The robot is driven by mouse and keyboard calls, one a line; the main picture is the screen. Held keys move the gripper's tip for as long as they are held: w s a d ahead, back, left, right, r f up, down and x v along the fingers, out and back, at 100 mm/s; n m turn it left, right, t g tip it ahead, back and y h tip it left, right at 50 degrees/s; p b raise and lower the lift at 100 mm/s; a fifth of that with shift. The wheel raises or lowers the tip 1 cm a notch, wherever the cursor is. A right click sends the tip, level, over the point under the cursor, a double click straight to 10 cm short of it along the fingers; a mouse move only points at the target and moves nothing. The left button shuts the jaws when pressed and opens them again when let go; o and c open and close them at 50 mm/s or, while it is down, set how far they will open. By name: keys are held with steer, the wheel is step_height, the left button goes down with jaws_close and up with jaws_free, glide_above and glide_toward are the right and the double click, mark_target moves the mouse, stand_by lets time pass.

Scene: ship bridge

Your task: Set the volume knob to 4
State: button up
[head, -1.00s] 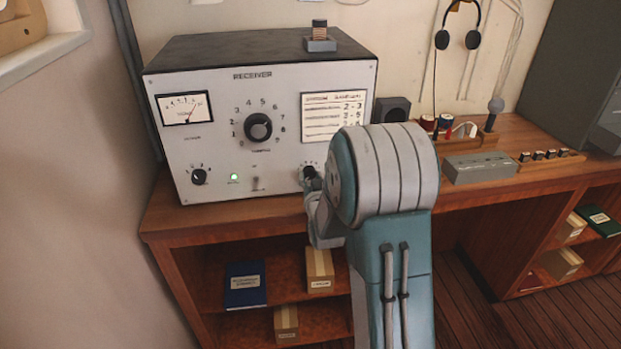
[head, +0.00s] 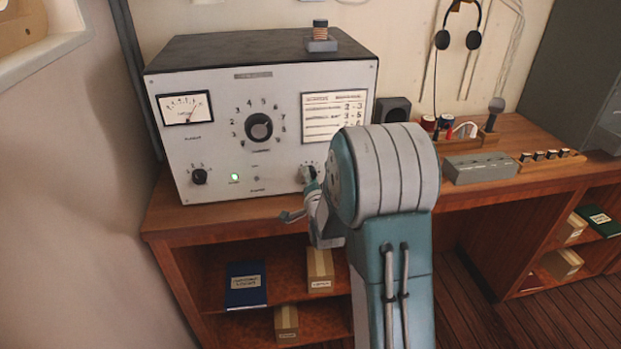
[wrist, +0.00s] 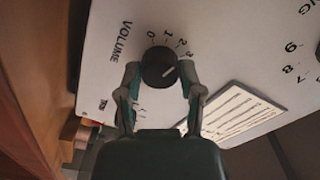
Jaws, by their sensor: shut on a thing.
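The volume knob (wrist: 157,62) is small, round and black, on the receiver's pale front panel, beside the printed word VOLUME in the wrist view. My gripper (wrist: 160,71) is shut on it, with one finger on each side. The knob's white pointer line faces up and to the right in the wrist view, roughly toward the 3. The numbers 0 to 3 show around it; the 4 cannot be made out there. In the head view my gripper (head: 309,177) is at the panel's lower right, and my arm partly hides the knob.
The receiver (head: 230,100) stands on a wooden desk (head: 185,212). Its large tuning knob (head: 259,127) is left of and above my gripper, with a paper chart (head: 334,115) above. A small lower-left knob (head: 199,177) and a lit green lamp (head: 235,177) share the panel.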

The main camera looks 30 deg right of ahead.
steer(key=m, duration=0.6)
steer(key=shift+m, duration=0.3)
steer(key=m, duration=0.5)
steer(key=shift+m, duration=0.3)
steer(key=shift+f, duration=0.15)
steer(key=o, duration=1.2)
steer(key=shift+c, duration=0.2)
steer(key=shift+d, duration=0.15)
steer(key=shift+w, duration=0.1)
steer(key=v, duration=1.2)
